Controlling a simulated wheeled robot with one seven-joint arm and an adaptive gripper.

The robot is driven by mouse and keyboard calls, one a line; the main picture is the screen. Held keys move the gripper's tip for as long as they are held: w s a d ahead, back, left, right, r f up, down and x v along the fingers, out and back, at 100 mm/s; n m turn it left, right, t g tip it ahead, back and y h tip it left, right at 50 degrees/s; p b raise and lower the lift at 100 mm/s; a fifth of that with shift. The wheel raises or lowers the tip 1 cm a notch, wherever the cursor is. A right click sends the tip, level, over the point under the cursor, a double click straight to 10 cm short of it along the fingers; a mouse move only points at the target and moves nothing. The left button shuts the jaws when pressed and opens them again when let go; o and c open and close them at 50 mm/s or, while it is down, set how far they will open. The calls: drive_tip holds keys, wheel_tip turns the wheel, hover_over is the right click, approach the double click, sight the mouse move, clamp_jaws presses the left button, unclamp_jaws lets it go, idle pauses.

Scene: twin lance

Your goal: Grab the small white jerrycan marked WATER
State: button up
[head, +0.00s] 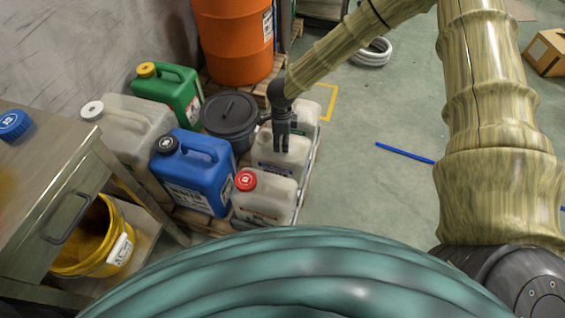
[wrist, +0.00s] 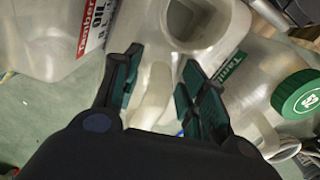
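Three small whitish translucent jerrycans stand in a row at the pallet's right side in the head view: a red-capped one (head: 265,205), a middle one (head: 290,160) and a far one (head: 304,108). I cannot read WATER on any of them. My gripper (head: 283,148) points down over the middle can and hides its top. In the wrist view my gripper (wrist: 158,85) is open, with the middle can's pale handle (wrist: 155,98) between its fingers. A red-labelled can (wrist: 60,35) is at left there; a green-labelled, green-capped can (wrist: 255,75) is at right.
A blue jerrycan (head: 205,180), a grey-white one (head: 135,125), a green one (head: 175,88) and a dark lidded bucket (head: 230,118) crowd the left. An orange drum (head: 235,40) stands behind. A metal bench (head: 50,165) is at left. Floor at right is mostly clear.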

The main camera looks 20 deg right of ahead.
clamp_jaws()
